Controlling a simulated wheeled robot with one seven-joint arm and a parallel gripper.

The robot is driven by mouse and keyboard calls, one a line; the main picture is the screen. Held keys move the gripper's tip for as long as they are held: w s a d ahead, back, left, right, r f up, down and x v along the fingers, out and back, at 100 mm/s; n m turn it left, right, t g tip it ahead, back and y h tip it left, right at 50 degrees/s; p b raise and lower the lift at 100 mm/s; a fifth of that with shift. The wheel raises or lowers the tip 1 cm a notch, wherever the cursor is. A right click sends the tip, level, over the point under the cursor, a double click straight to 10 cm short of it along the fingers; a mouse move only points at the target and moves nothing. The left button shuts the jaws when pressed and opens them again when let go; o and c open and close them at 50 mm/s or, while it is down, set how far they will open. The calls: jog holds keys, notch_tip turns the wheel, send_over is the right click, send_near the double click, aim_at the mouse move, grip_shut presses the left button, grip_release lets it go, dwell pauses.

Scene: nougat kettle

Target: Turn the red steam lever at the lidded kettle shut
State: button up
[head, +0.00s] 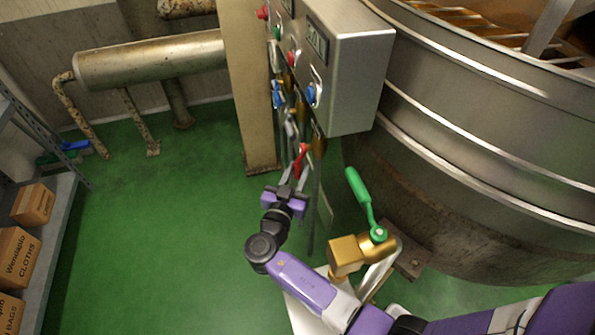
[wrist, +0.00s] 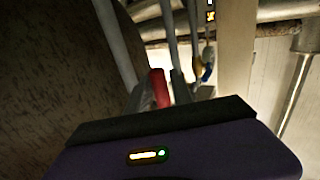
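The red lever (head: 301,160) hangs below the grey control box, beside the big steel kettle (head: 460,130). In the wrist view the red lever (wrist: 160,88) stands between my two fingers, close to the left one. My gripper (head: 293,177) is at the lever's lower end. Its fingers are apart, one on each side of the lever, and it looks open. I cannot tell whether either finger touches the lever. The lever's valve body is largely hidden among pipes and handles. The kettle's top is only partly in view.
A green lever (head: 360,190) on a brass valve (head: 350,252) stands close to the right of my arm. The control box (head: 345,70) overhangs from above. A beige post (head: 250,90) stands behind. Boxes (head: 18,255) fill a shelf at left. Green floor (head: 160,220) between is clear.

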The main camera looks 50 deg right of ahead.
grip_shut()
dwell(1.4)
